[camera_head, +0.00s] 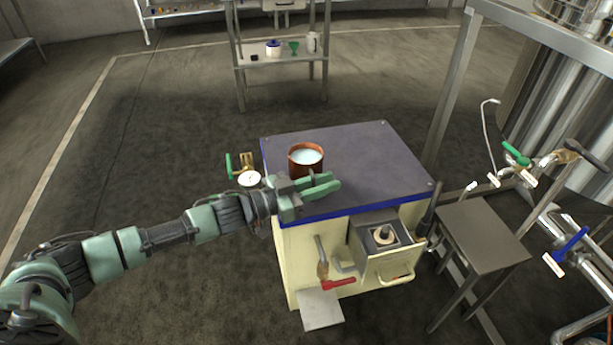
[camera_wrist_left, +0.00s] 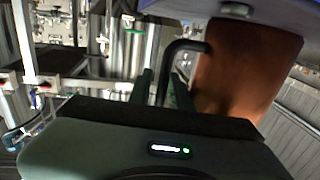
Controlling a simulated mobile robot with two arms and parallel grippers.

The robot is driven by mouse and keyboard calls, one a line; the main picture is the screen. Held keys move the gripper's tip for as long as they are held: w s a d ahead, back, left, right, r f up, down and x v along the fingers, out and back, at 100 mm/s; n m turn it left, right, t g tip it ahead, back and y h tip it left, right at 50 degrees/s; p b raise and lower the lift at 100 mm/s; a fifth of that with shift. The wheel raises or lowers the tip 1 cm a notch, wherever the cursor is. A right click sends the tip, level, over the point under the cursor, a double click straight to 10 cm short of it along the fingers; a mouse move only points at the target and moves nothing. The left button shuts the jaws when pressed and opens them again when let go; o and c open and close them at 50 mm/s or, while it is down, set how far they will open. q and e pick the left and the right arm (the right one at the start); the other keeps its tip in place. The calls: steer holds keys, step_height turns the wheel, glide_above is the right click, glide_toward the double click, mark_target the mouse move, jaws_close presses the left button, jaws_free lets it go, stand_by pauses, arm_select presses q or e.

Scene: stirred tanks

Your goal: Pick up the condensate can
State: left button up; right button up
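The condensate can (camera_head: 294,167) is a copper-brown cup with pale liquid in it. It stands upright on the dark top of the cream cabinet. My left gripper (camera_head: 328,186) is just in front of the can, its two green fingers apart. In the left wrist view the can (camera_wrist_left: 245,70) fills the upper right, with a dark bent handle (camera_wrist_left: 187,46) on its side. The handle runs down between the fingers of my left gripper (camera_wrist_left: 162,92), with a gap showing. The lower part of the handle is hidden by the gripper body. My right gripper is not in view.
The cabinet top (camera_head: 385,165) is clear to the right of the can. A brass valve with a green handle and gauge (camera_head: 249,179) is at its left. A red-handled valve (camera_head: 338,284) and an open drawer box (camera_head: 386,250) are in front. A steel stand (camera_head: 478,238) is at right.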

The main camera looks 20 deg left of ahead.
arm_select(q)
jaws_close()
stand_by(1.2)
steer(key=shift+r, duration=0.1)
